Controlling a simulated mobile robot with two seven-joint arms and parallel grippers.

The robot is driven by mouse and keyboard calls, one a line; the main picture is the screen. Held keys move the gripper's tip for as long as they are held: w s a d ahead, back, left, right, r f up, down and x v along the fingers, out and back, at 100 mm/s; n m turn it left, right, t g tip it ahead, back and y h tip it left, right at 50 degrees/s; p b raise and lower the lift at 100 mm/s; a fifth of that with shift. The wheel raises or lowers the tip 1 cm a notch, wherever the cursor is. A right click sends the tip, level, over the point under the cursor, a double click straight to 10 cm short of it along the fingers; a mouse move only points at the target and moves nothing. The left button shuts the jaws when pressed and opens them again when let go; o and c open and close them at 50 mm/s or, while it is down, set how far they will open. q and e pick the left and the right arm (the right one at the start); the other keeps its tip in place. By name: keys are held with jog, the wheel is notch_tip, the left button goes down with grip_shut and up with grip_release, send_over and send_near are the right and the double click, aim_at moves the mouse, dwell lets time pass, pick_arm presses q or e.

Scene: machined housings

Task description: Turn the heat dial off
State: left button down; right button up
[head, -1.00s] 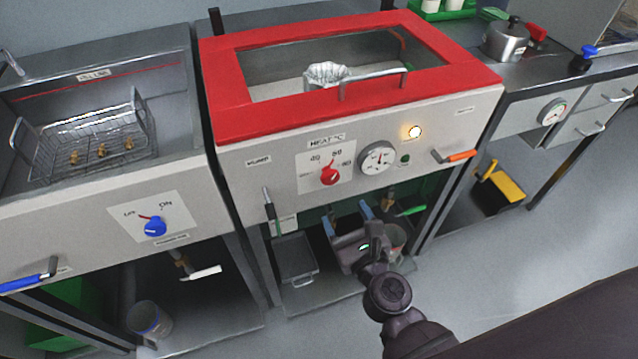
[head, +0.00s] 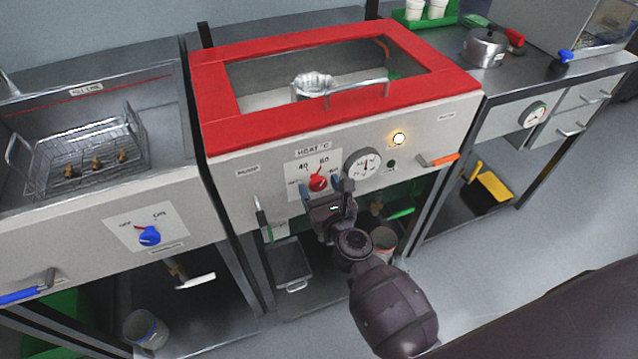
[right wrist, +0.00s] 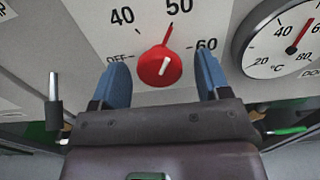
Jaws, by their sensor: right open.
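The heat dial (head: 318,183) is a red knob on a white scale plate on the front of the red-topped tank (head: 225,95). In the right wrist view the dial (right wrist: 159,66) has a white mark and a red pointer aimed up, close to 50; OFF is printed at its left. My right gripper (head: 323,189) is open just in front of the dial. Its two blue fingers (right wrist: 162,82) stand to the left and right of the knob's lower part, with a gap on each side. My left gripper is not in view.
A round gauge (head: 362,164) sits right of the dial, with a lit lamp (head: 398,139) beyond it. An orange-handled lever (head: 440,159) and a green-handled lever (head: 262,217) stick out from the front. A blue knob (head: 149,236) is on the left unit.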

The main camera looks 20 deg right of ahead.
jog(key=shift+w, duration=0.6)
jog(key=shift+c, duration=0.5)
jog(key=c, duration=0.8)
jog(key=shift+c, duration=0.2)
